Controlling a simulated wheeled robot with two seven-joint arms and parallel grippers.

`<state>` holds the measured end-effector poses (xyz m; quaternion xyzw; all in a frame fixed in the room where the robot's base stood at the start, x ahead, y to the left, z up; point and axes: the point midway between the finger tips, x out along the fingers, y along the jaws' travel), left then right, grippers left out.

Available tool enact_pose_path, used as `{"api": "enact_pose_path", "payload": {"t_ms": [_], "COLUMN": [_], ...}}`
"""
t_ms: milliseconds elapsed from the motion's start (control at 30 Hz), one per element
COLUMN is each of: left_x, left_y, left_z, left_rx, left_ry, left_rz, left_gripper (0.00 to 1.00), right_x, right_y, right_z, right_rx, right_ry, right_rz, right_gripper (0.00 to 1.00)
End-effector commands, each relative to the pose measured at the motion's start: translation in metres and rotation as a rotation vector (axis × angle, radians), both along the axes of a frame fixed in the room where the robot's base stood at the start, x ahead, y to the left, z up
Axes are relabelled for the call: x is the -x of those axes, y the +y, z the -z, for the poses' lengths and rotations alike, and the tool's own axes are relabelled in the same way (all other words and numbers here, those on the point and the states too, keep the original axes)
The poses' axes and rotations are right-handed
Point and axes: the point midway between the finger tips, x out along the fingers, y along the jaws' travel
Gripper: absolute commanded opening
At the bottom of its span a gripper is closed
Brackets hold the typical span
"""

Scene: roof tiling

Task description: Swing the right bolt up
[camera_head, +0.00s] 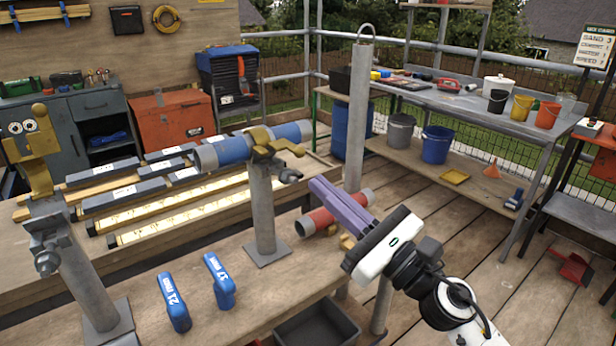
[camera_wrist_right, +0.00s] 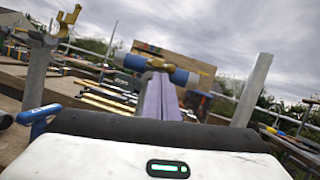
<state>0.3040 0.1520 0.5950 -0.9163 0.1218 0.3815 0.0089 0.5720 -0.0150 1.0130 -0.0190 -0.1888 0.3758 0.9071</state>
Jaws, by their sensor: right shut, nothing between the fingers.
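The right bolt (camera_head: 289,176) sticks out to the right of the grey right stand (camera_head: 264,205), just below its brass clamp (camera_head: 272,143). The clamp lies across a blue pipe (camera_head: 225,149), and both show in the wrist view as the brass clamp (camera_wrist_right: 166,68) and the blue pipe (camera_wrist_right: 196,79). My right gripper (camera_head: 318,187) has its purple fingers together with nothing between them, a little right of and below the bolt. They point toward the clamp in the wrist view (camera_wrist_right: 160,85). The bolt is not clear there. My left gripper is out of view.
The left stand (camera_head: 80,280) carries a raised brass jaw with eyes (camera_head: 30,150) and a bolt (camera_head: 46,262) hanging low. A red pipe (camera_head: 322,217) and a tall grey post (camera_head: 359,115) are close to my right gripper.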

Motion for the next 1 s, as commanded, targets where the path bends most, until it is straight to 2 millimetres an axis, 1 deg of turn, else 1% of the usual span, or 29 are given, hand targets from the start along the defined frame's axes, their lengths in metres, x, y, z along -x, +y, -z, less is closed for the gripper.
{"api": "enact_pose_path", "payload": {"t_ms": [33,133,467,500,567,600,667,700,767,867,900,967,1000], "left_x": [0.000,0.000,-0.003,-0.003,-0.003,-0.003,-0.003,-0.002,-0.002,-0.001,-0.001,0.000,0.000], "left_y": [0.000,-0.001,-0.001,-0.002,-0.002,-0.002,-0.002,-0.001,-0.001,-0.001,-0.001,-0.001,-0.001], "left_z": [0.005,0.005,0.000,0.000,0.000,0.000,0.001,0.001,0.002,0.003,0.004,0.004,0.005], "left_rx": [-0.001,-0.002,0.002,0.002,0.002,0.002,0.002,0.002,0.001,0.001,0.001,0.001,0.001], "left_ry": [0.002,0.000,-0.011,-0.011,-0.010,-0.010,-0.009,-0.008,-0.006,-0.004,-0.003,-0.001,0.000], "left_rz": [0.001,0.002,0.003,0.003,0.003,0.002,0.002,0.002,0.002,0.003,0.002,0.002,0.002], "left_gripper": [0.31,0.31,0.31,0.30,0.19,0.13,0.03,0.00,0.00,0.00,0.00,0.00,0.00], "right_x": [0.003,0.008,0.010,0.010,0.010,0.010,0.011,0.012,0.014,0.023,0.031,0.048,0.063], "right_y": [-0.004,-0.009,-0.011,-0.011,-0.012,-0.013,-0.017,-0.022,-0.033,-0.061,-0.074,-0.092,-0.103], "right_z": [0.006,0.009,0.010,0.010,0.011,0.014,0.023,0.032,0.054,0.111,0.140,0.189,0.221], "right_rx": [-0.001,0.000,0.000,0.000,-0.008,-0.028,-0.096,-0.172,-0.334,-0.725,-0.914,-1.214,-1.418], "right_ry": [0.002,0.000,-0.001,-0.001,0.008,0.030,0.102,0.181,0.344,0.705,0.862,1.088,1.221], "right_rz": [0.002,0.000,0.000,0.000,-0.001,-0.001,-0.005,-0.007,-0.010,0.005,0.021,0.063,0.097], "right_gripper": [0.00,0.00,0.00,0.00,0.00,0.00,0.00,0.00,0.00,0.00,0.00,0.00,0.00]}}
